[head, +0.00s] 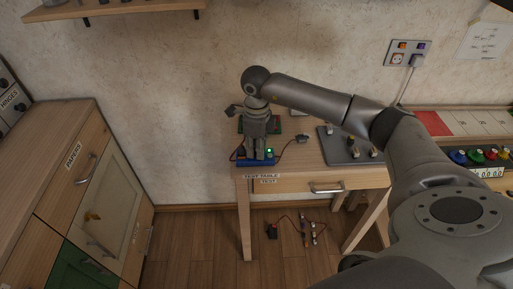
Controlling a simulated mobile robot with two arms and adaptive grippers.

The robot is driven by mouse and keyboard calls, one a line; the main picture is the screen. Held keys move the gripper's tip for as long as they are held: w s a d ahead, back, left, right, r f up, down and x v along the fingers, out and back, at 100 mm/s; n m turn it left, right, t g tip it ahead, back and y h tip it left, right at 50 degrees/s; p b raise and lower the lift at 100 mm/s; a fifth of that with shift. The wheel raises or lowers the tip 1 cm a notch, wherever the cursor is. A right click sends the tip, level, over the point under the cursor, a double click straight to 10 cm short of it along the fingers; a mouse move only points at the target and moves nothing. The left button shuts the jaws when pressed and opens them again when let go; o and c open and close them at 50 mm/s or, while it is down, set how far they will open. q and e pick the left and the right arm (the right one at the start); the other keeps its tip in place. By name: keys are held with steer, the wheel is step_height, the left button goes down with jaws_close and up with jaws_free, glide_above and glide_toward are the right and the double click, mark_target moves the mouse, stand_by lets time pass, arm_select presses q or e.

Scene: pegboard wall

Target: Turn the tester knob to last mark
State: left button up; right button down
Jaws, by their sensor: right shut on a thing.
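The tester (272,161) is a small blue box at the left front of the wooden test table (290,180). A green light (270,151) shows on it, and a dark lead runs off to its right. My right gripper (258,156) points down onto the tester from above, shut on what appears to be its knob. The knob and its marks are hidden behind the fingers. My left gripper is not in view.
A dark plate with small parts (346,149) lies right of the tester. A coloured panel (476,157) stands further right. A drawer cabinet (75,170) is on the left. Loose leads and small items (304,230) lie on the floor below the table.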

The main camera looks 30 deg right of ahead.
steer(key=c, duration=1.3)
jaws_free()
step_height(320, 180, up, 12)
steer(key=shift+r, duration=0.1)
